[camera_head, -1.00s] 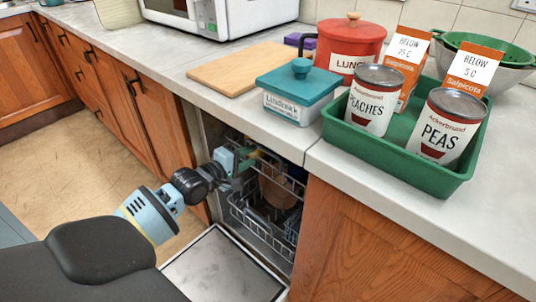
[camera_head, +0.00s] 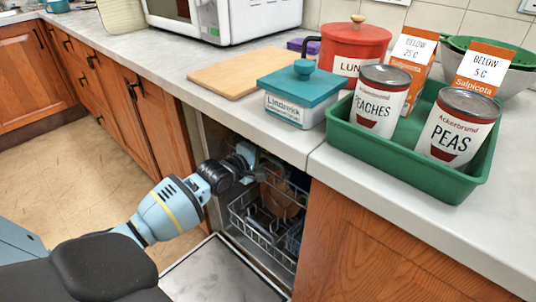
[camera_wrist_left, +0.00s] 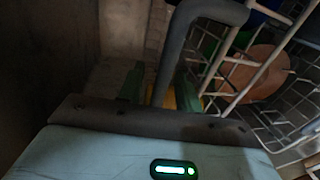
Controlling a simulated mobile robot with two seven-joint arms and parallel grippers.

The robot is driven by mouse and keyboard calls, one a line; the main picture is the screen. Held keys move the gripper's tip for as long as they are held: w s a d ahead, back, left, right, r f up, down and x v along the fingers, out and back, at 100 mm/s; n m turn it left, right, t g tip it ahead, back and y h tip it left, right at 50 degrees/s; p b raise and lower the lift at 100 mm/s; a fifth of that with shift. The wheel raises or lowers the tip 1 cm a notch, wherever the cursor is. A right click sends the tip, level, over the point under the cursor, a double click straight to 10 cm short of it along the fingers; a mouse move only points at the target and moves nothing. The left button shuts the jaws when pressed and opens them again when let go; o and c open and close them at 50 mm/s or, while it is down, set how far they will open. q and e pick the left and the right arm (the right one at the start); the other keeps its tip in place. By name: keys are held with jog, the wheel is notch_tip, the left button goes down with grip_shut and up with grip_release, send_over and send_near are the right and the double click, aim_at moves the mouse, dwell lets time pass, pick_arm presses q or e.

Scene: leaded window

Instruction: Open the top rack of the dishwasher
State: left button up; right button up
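The dishwasher stands open under the counter, its door (camera_head: 222,276) folded down. A wire rack (camera_head: 262,226) with dishes in it shows inside the opening. My left gripper (camera_head: 246,156) is at the upper part of the opening, by the rack's upper left side. In the left wrist view a thick grey bar (camera_wrist_left: 180,45) bends in front of the gripper, with white rack wires (camera_wrist_left: 262,72) and a round brown dish (camera_wrist_left: 250,72) to the right. The greenish fingers (camera_wrist_left: 160,88) look apart, on either side of the bar; contact cannot be told. My right gripper is out of view.
The counter above holds a teal-lidded box (camera_head: 300,88), a red canister (camera_head: 352,48), a cutting board (camera_head: 240,70) and a green tray (camera_head: 400,150) with two cans. Wooden cabinets (camera_head: 150,115) flank the opening. The floor (camera_head: 85,185) at left is clear.

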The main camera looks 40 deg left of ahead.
pick_arm(q)
jog(key=shift+w, duration=0.15)
grip_shut()
dwell(0.4)
